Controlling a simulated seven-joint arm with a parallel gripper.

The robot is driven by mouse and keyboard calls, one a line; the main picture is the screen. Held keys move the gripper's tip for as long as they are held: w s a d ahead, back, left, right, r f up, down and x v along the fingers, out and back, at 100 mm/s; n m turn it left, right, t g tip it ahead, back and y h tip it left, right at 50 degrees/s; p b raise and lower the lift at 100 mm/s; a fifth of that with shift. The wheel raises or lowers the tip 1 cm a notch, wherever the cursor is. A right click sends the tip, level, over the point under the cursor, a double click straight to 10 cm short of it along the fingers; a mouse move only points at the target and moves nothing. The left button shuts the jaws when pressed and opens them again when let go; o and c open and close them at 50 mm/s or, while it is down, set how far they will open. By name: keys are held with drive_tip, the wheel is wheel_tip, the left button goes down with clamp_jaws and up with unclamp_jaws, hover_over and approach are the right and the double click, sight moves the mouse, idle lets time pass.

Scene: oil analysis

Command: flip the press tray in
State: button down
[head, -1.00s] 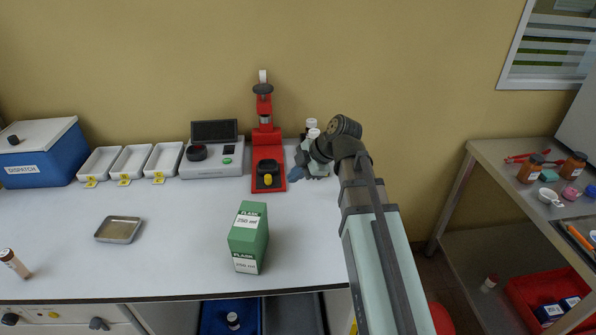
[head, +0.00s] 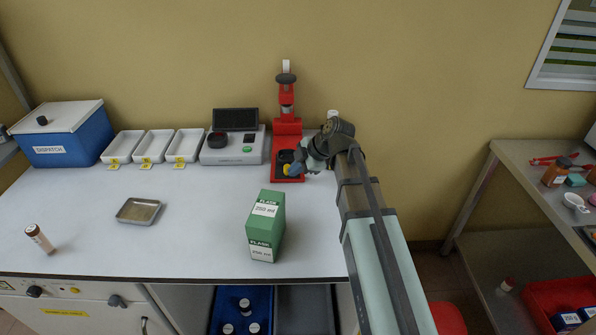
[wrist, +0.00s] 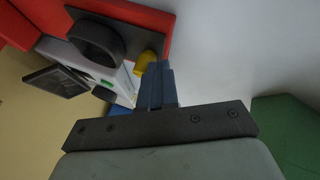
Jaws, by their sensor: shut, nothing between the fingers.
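The red press (head: 287,127) stands at the back of the bench, right of the grey instrument. Its dark tray (head: 285,157) with a round cup lies low at the front of the press base, and it also shows in the wrist view (wrist: 97,40). A yellow knob (head: 287,169) is on the tray's front edge. My gripper (head: 293,170) is shut and empty, with its blue fingertips right beside the yellow knob. In the wrist view the shut fingers (wrist: 158,75) overlap the knob's edge (wrist: 149,62); I cannot tell if they touch it.
A green flask box (head: 265,228) stands on the bench in front of the press. A grey instrument (head: 232,150) is close on the left. White trays (head: 153,146), a metal dish (head: 138,211) and a brown bottle (head: 38,238) are further left. Bench space between dish and box is clear.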

drive_tip(key=w, duration=0.8)
drive_tip(key=shift+s, duration=0.15)
drive_tip(key=shift+s+d, duration=0.2)
drive_tip(key=shift+s, duration=0.3)
drive_tip(key=s+d, duration=0.2)
drive_tip(key=s, duration=0.1)
drive_tip(key=shift+r, duration=0.4)
drive_tip(key=v, duration=0.9)
drive_tip(key=shift+w, duration=0.1)
